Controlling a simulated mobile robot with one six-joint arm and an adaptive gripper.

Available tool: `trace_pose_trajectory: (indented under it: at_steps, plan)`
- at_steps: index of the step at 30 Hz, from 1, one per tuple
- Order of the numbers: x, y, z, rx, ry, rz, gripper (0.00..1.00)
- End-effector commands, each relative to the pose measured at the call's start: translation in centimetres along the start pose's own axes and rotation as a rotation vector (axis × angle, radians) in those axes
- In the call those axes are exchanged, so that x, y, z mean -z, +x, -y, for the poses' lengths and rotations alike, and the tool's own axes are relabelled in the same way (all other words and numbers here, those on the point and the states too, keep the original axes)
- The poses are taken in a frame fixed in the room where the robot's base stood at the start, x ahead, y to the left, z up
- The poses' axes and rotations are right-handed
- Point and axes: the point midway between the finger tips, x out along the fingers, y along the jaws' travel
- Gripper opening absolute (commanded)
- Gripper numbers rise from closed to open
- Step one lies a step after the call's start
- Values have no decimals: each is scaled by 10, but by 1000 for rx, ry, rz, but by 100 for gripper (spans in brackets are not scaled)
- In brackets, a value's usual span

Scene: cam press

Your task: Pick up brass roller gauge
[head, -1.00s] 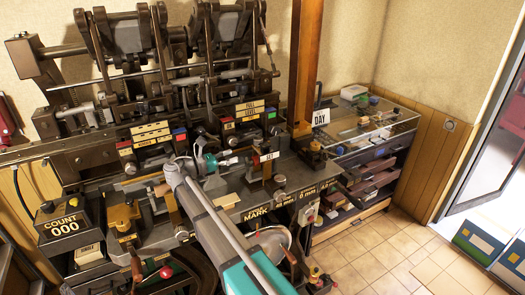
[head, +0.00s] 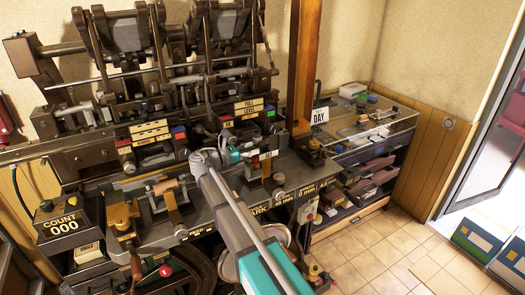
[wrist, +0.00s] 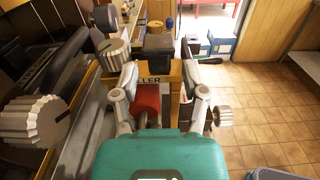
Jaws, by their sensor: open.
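A brass-coloured block (wrist: 174,78) with a label ending in "LLER" and a black top stands ahead of my gripper (wrist: 160,74) in the wrist view. I take it to be the brass roller gauge, but cannot be sure. My gripper is open, with one finger at each side of the block's lower front. Whether either finger touches it I cannot tell. A red piece (wrist: 148,100) lies between the fingers, nearer the palm. In the head view my gripper (head: 243,153) points right, close to a small labelled stand (head: 265,169) on the machine bench.
The dark cam machine (head: 150,80) rises behind the bench. Knurled knobs (wrist: 40,122) stand left of my gripper, and another (wrist: 223,116) is close on its right. An orange post (head: 303,70) stands beyond the stand. The tiled floor (head: 370,255) at right is clear.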

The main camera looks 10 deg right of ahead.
Motion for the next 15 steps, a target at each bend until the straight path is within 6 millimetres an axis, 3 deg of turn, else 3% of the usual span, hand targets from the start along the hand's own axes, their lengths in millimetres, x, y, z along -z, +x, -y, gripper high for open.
trace_pose_trajectory:
  at_steps: [15]
  plan:
    - [-1,6,-1,-1,0,0,57]
